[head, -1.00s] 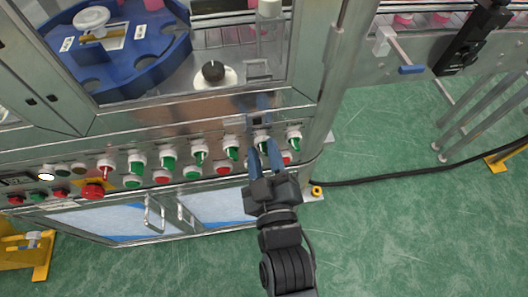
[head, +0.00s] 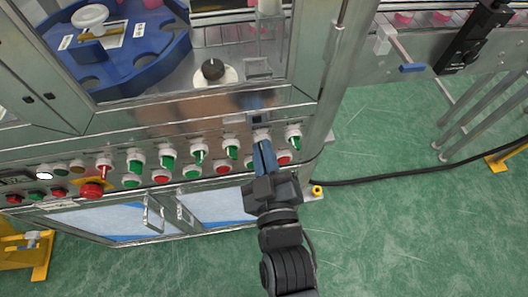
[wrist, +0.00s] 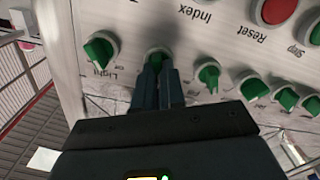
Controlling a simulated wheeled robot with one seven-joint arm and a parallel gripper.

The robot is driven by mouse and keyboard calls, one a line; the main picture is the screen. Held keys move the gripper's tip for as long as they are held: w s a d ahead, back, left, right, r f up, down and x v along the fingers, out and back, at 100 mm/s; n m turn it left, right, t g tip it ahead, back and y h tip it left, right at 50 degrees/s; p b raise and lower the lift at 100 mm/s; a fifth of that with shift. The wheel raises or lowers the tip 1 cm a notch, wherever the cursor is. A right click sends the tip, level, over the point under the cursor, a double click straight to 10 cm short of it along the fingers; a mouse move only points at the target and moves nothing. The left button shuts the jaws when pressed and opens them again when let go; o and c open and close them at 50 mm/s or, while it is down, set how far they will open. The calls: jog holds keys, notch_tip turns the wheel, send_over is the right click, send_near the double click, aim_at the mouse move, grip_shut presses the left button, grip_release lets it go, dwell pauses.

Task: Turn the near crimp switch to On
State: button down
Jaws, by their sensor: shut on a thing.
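A row of green rotary switches with white collars runs along the machine's front panel. My gripper (head: 263,145) is shut on one green switch (wrist: 157,54), the second from the right end of the row in the head view. In the wrist view my two dark blue fingers (wrist: 160,75) close on this knob and cover most of it. Its own label and exact angle are hidden, so I cannot read whether it is the crimp switch. The green Light switch (wrist: 100,49) stands beside it, apart from my fingers. Another green switch (wrist: 208,75) is on the other side.
Red and green push buttons sit below the switches, including a red one (head: 283,157). A large red button (head: 92,189) is at the left. A black knob (head: 213,69) and a blue rotary table (head: 125,45) are above.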

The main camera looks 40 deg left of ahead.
jog(key=m+b, duration=0.1)
jog(key=m, duration=0.2)
jog(key=m+b, duration=0.1)
jog(key=m, duration=0.3)
jog(key=m+b, duration=0.1)
jog(key=m, duration=0.2)
jog(key=shift+w+d+m, duration=0.25)
jog(key=shift+m, duration=0.15)
jog(key=shift+f, duration=0.1)
dwell(0.3)
jog(key=c, duration=1.2)
grip_release()
